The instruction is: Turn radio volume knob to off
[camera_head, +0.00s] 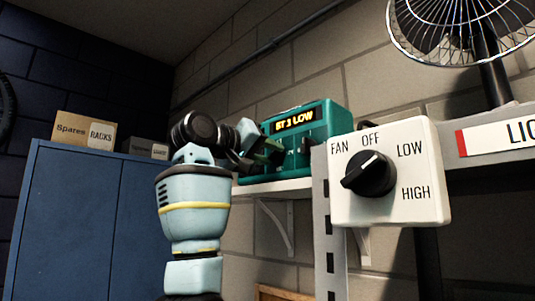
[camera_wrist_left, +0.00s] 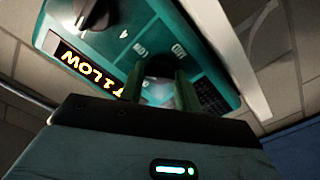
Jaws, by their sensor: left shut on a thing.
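The teal radio (camera_head: 340,125) stands on a wall shelf, its lit display (camera_head: 295,120) showing yellow text that ends in "LOW". My left gripper (camera_head: 272,152) reaches the radio's front from the left. In the left wrist view, the radio (camera_wrist_left: 120,45) appears turned over, with its display (camera_wrist_left: 85,70) at left. The left gripper's two fingers (camera_wrist_left: 160,85) are shut on a dark knob (camera_wrist_left: 160,66), beside small white labels. The fingers hide much of this knob, so its pointer cannot be read. A second dark knob (camera_wrist_left: 92,14) sits apart near the radio's edge. My right gripper is not in view.
A white fan control box (camera_head: 432,185) with a black dial (camera_head: 369,174) stands in front, right of the radio. A caged fan (camera_head: 465,30) is at upper right. A blue cabinet (camera_head: 80,220) with boxes (camera_head: 85,130) stands at left. The shelf (camera_head: 275,188) supports the radio.

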